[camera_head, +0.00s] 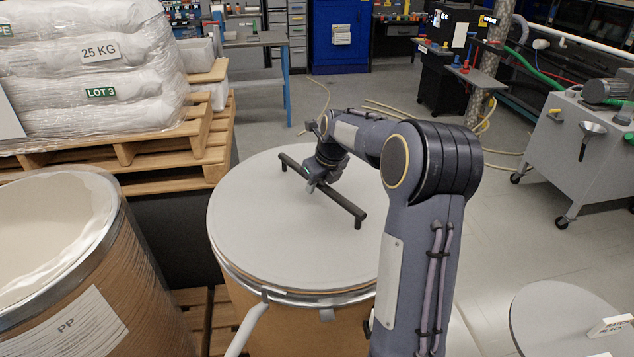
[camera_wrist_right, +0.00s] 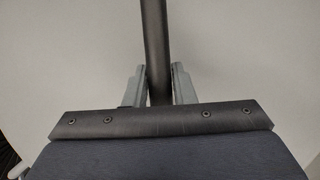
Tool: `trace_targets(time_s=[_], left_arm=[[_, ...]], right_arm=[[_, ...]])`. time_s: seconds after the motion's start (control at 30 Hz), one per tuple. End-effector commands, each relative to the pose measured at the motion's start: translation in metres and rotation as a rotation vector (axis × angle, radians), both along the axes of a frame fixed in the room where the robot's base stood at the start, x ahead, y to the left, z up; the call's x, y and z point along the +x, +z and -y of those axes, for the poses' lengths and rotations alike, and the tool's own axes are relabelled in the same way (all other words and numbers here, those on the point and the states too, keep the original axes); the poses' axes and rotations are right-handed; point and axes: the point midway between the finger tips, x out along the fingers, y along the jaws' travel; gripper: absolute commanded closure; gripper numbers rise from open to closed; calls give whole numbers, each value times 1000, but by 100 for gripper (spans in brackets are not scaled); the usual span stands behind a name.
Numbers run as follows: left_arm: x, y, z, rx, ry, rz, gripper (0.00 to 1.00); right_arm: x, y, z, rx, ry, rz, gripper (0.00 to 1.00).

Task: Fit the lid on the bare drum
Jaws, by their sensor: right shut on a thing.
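A flat grey lid (camera_head: 265,215) with a long black bar handle (camera_head: 347,207) lies over the top of the middle brown drum (camera_head: 270,325). Its edge looks level with the drum's metal rim; I cannot tell whether it is fully seated. My right gripper (camera_head: 312,184) is at the handle's middle. In the right wrist view, the right gripper's fingers (camera_wrist_right: 159,88) close on both sides of the dark bar handle (camera_wrist_right: 155,35). An open drum (camera_head: 130,300) labelled PP stands at left, with white material inside and no lid. My left gripper is not in view.
Wrapped sacks (camera_head: 95,75) on a wooden pallet (camera_head: 140,150) stand behind the drums at left. A round grey surface (camera_head: 550,315) with white pieces is at lower right. A grey wheeled cabinet (camera_head: 575,150) stands at right. Open floor (camera_head: 500,220) lies between.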

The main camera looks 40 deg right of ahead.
Motion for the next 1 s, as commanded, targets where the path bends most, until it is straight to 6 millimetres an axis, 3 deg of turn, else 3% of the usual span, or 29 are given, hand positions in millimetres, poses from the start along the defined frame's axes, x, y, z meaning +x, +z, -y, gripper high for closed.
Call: trace_targets(time_s=[0.47, 0.5, 0.6, 0.7, 0.87, 1.0], left_arm=[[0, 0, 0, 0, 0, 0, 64], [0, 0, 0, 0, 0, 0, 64], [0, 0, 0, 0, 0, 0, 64], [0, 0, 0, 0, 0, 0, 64], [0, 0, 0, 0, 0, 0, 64], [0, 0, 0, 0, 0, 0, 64]], right_arm=[[1, 0, 1, -2, 0, 8, 100], [1, 0, 0, -2, 0, 8, 74], [1, -1, 0, -2, 0, 7, 61], [1, -2, 0, -1, 1, 5, 51], [1, -2, 0, -1, 0, 3, 51], [-1, -5, 0, 1, 0, -4, 34]])
